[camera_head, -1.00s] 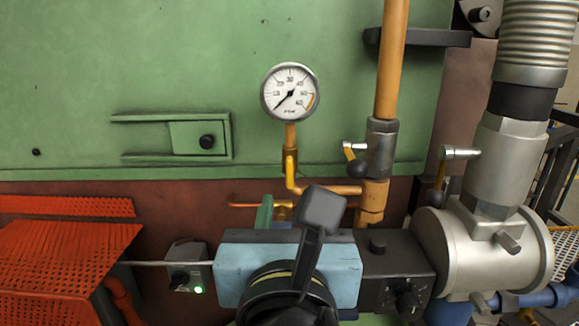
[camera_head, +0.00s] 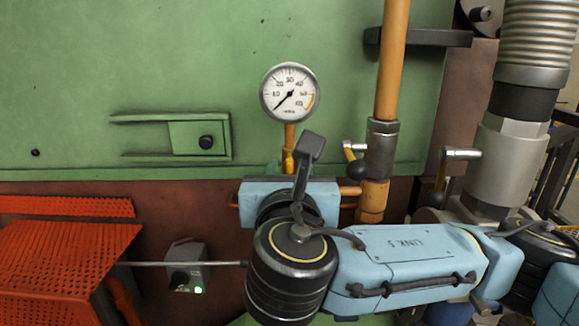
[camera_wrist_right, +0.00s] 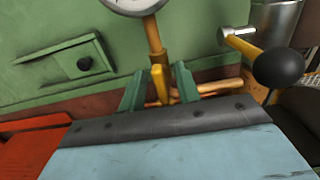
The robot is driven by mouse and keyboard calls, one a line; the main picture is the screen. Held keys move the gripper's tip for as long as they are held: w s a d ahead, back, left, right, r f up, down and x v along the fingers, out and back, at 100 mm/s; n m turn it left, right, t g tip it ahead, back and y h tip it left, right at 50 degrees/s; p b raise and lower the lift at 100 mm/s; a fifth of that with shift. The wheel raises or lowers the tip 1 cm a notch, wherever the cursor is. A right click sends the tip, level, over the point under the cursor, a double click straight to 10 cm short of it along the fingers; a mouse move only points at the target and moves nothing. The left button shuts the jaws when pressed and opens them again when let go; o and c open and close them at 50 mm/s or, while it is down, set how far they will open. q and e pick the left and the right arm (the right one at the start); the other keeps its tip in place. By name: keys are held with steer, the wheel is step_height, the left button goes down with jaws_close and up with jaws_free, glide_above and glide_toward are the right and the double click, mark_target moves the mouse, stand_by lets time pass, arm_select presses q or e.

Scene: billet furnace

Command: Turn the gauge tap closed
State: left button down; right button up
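The gauge tap is the brass fitting with a yellow lever (camera_wrist_right: 159,84) on the pipe under the round white gauge (camera_head: 289,92). In the head view, only the top of the tap (camera_head: 288,161) shows above my right wrist. In the right wrist view, the green fingers of my right gripper (camera_wrist_right: 158,88) are apart, one on each side of the yellow lever. The lever appears to point upward, in line with the pipe. Contact between the fingers and the lever cannot be told. The gauge needle points to the lower left. My left gripper is not in view.
A thick orange pipe (camera_head: 391,60) with a black-knobbed lever (camera_head: 355,167) stands to the right of the tap. A larger grey valve body (camera_head: 508,150) is farther right. A red mesh guard (camera_head: 62,262) and a grey switch box (camera_head: 188,272) lie at lower left.

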steer(key=shift+w, duration=0.2)
steer(key=shift+c, duration=0.4)
jaws_close()
